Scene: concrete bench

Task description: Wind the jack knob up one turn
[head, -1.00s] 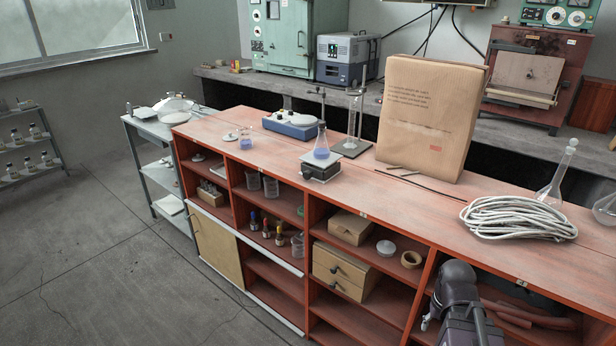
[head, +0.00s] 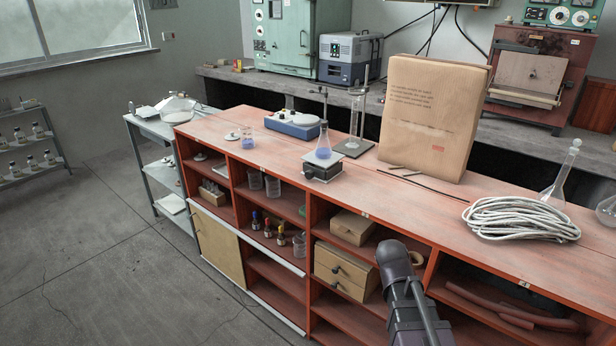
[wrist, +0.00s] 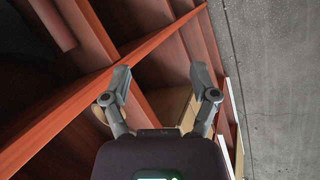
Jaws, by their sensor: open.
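The lab jack (head: 322,172) is a small dark box with a pale top, standing on the red bench top left of the paper parcel. A conical flask (head: 323,149) with blue liquid stands upright on it. The jack is not in the wrist view.
A brown paper parcel (head: 430,115), a coiled white rope (head: 520,219) and thin dark rods (head: 424,183) lie right of the jack. The bench top's front edge (head: 400,221) lies beyond my arm.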

